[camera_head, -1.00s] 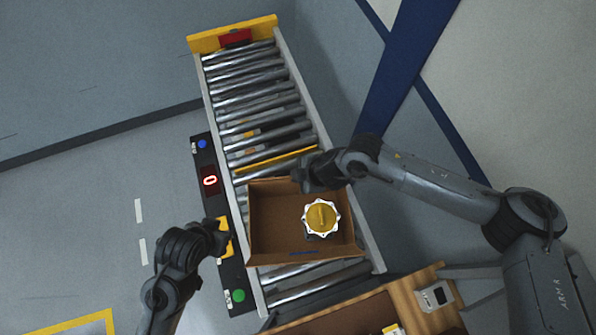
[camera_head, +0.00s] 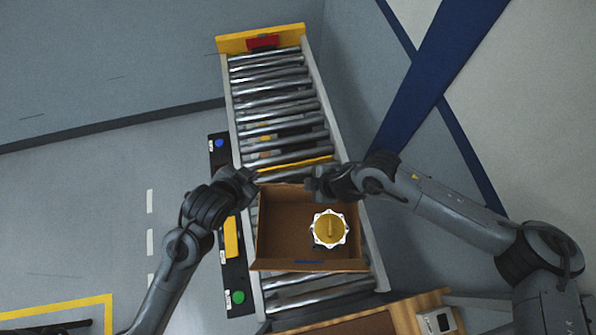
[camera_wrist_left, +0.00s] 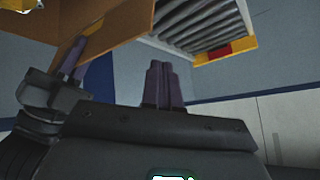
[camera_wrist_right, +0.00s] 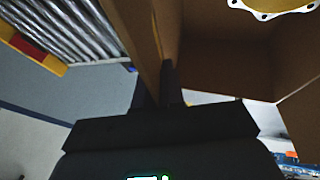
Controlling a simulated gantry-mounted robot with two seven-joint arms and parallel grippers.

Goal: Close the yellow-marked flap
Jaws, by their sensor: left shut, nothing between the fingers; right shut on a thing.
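An open cardboard box (camera_head: 285,258) sits on the roller conveyor, a yellow-topped white toothed housing (camera_head: 329,229) inside. In the left wrist view a cardboard panel of the box (camera_wrist_left: 122,22) carries a small yellow patch (camera_wrist_left: 93,27); I cannot tell how far this flap is folded. My left gripper (camera_head: 254,175) is shut and empty, just outside the box's far left corner; its fingertips (camera_wrist_left: 165,68) point past the panel without touching it. My right gripper (camera_head: 312,188) is shut on the far cardboard edge of the box, and its fingers (camera_wrist_right: 168,75) straddle the cardboard in the right wrist view.
The conveyor (camera_head: 275,108) runs away from the box, with a yellow bar (camera_head: 296,163) across it and a yellow end plate (camera_head: 230,45). A black control strip (camera_head: 231,262) with buttons lies along its left side. A wooden bench (camera_head: 405,312) stands at the near right.

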